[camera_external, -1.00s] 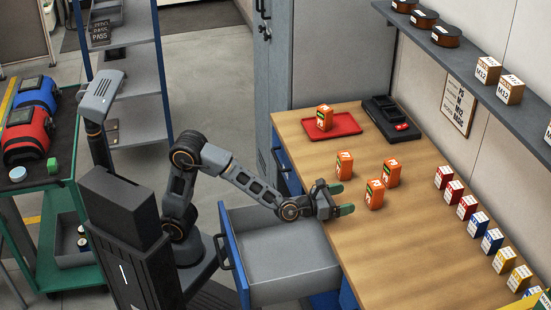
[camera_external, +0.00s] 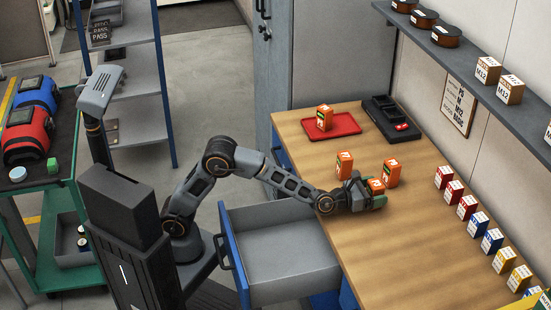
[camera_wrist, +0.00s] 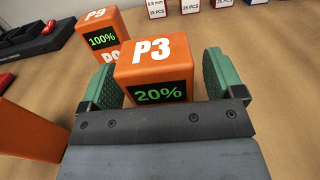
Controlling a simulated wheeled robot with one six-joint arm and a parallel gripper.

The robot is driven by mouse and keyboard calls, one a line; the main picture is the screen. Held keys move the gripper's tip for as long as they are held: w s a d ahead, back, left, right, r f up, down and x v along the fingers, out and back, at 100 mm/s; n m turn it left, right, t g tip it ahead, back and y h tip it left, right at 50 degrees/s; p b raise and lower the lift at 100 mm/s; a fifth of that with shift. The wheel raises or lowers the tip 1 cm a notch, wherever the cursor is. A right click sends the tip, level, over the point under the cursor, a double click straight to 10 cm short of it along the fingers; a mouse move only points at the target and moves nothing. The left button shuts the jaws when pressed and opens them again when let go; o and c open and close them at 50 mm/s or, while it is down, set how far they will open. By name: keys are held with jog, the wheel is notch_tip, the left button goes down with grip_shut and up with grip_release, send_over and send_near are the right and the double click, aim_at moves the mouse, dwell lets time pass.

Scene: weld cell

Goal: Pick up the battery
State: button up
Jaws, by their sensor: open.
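An orange battery marked P3 with a 20% display (camera_wrist: 158,68) stands on the wooden bench; it also shows in the external view (camera_external: 376,184). My gripper (camera_external: 370,190) is open around it. In the wrist view the green finger pads of my gripper (camera_wrist: 160,85) are on either side of it, and small gaps seem to remain. The gripper hides its lower part. A second orange battery, marked P9 and 100% (camera_wrist: 104,35), stands just beyond; it is also in the external view (camera_external: 391,172). A third battery (camera_external: 344,164) stands to the left. Another battery (camera_external: 325,117) stands on a red tray (camera_external: 347,124).
Several small labelled boxes (camera_external: 467,207) line the wall side. An open empty drawer (camera_external: 285,261) lies below my forearm. The near part of the bench top (camera_external: 420,260) is clear.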

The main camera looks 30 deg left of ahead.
jog(key=shift+w+d, duration=0.1)
jog(key=c, duration=1.3)
